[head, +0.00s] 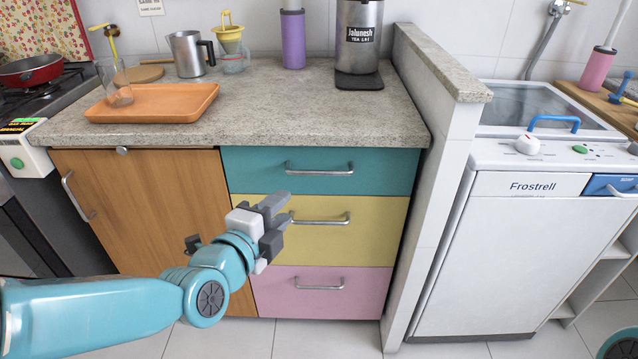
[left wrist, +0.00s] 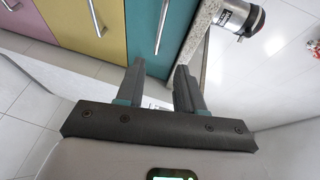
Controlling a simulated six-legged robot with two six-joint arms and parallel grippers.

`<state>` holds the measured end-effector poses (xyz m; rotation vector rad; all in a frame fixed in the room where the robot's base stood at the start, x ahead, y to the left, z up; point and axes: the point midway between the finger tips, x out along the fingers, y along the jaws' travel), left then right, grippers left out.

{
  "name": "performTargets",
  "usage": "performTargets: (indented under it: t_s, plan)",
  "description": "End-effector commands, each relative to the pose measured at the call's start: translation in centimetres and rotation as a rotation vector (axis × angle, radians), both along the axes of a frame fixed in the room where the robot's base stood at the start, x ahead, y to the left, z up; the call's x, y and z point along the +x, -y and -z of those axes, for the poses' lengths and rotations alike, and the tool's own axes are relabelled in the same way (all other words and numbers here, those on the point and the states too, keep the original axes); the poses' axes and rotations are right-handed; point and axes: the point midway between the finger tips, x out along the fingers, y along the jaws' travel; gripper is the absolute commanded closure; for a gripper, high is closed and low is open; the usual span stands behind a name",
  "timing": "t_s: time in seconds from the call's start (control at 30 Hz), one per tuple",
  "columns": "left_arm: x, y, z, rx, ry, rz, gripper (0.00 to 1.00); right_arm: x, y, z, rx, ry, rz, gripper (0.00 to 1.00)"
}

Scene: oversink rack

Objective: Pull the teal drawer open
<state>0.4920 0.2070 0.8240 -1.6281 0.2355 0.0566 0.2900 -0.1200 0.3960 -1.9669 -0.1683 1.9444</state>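The teal drawer (head: 252,172) is the top one of three under the counter. It looks shut, its front in line with the drawers below. Its horizontal metal handle (head: 320,171) is in plain view. My left gripper (head: 280,212) is in front of the cabinet, lower and left of that handle, near the yellow drawer's handle in the picture. In the left wrist view its two fingers (left wrist: 160,70) stand apart with nothing between them. The teal drawer (left wrist: 143,35) and its handle (left wrist: 162,27) show beyond the fingertips, apart from them. My right gripper is out of view.
The yellow drawer (head: 370,238) and pink drawer (head: 370,292) sit below, each with a handle. A wooden cabinet door (head: 130,200) is to the left. A low tiled wall (head: 440,190) and a white washer (head: 500,255) stand right. The counter (head: 260,120) overhangs the drawers.

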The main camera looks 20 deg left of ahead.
Motion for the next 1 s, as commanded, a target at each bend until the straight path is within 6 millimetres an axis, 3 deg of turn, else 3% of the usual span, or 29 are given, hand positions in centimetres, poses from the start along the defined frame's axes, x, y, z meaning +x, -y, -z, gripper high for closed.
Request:
performTargets:
  t_s: [0.17, 0.6, 0.8, 1.0]
  plan:
    - [2.6, 0.3, 0.7, 0.000, -0.002, 0.001, 0.63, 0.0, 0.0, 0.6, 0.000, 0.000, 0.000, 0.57]
    - [12.7, 1.8, 2.5, 0.000, -0.001, 0.000, 0.63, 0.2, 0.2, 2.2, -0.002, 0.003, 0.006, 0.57]
    - [15.3, 2.1, 2.9, -0.001, -0.001, -0.001, 0.63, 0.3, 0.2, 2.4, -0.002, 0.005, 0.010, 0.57]
    - [16.0, 2.2, 3.0, -0.001, -0.002, 0.000, 0.63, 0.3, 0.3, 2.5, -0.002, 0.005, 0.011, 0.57]
